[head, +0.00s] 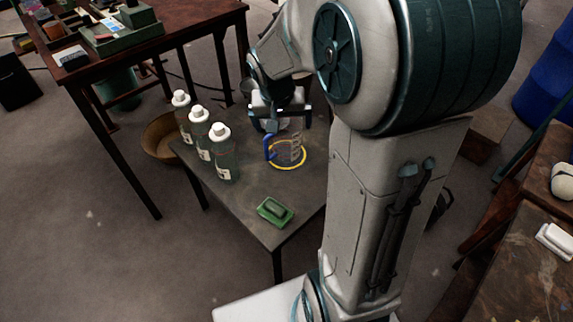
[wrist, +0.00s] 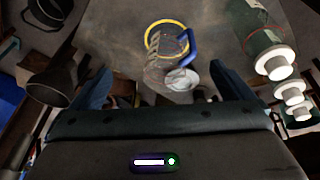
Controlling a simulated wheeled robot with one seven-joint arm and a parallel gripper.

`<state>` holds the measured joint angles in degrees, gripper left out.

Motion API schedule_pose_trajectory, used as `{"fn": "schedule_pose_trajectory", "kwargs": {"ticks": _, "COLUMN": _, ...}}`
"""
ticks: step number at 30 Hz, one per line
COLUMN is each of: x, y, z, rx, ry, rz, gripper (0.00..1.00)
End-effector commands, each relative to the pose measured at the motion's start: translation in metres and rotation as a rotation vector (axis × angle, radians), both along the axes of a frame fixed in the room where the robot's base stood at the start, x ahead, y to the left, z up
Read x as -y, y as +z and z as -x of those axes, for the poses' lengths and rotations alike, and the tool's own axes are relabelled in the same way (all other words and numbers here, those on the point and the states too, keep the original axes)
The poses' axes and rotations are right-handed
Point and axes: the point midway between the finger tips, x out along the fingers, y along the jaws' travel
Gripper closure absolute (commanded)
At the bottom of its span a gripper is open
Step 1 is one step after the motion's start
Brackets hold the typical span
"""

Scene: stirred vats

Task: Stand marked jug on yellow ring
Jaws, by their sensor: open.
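The clear marked jug (head: 287,150) has a blue handle on its left and pale graduations. It looks upright, with its base within the yellow ring (head: 290,168) on the small dark table. In the wrist view the jug (wrist: 167,60) lies between and beyond my fingers, with its handle to the right, and the yellow ring (wrist: 150,30) shows around its far end. My gripper (head: 287,121) is open just above the jug; both fingers (wrist: 163,86) show apart with nothing gripped. Whether a finger touches the jug is hard to tell.
Several white-capped bottles (head: 221,158) stand along the table's left side. A green dish with a block (head: 275,211) lies near the front corner. The table middle (head: 245,190) is clear.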

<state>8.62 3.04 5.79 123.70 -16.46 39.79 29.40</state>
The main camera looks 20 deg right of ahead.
Motion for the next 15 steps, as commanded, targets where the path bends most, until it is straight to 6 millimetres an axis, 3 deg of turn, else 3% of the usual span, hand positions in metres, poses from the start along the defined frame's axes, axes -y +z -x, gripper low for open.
{"fn": "schedule_pose_trajectory", "kwargs": {"ticks": 1, "x": -0.009, "y": 0.007, "z": 0.026, "rx": -0.020, "ry": 0.045, "rz": -0.004, "gripper": 0.00}}
{"fn": "schedule_pose_trajectory", "kwargs": {"ticks": 3, "x": -0.020, "y": 0.011, "z": 0.059, "rx": -0.058, "ry": 0.111, "rz": -0.018, "gripper": 0.00}}
{"fn": "schedule_pose_trajectory", "kwargs": {"ticks": 9, "x": -0.045, "y": 0.013, "z": 0.136, "rx": -0.134, "ry": 0.281, "rz": -0.077, "gripper": 0.00}}
{"fn": "schedule_pose_trajectory", "kwargs": {"ticks": 15, "x": -0.056, "y": 0.010, "z": 0.172, "rx": -0.164, "ry": 0.373, "rz": -0.117, "gripper": 0.00}}
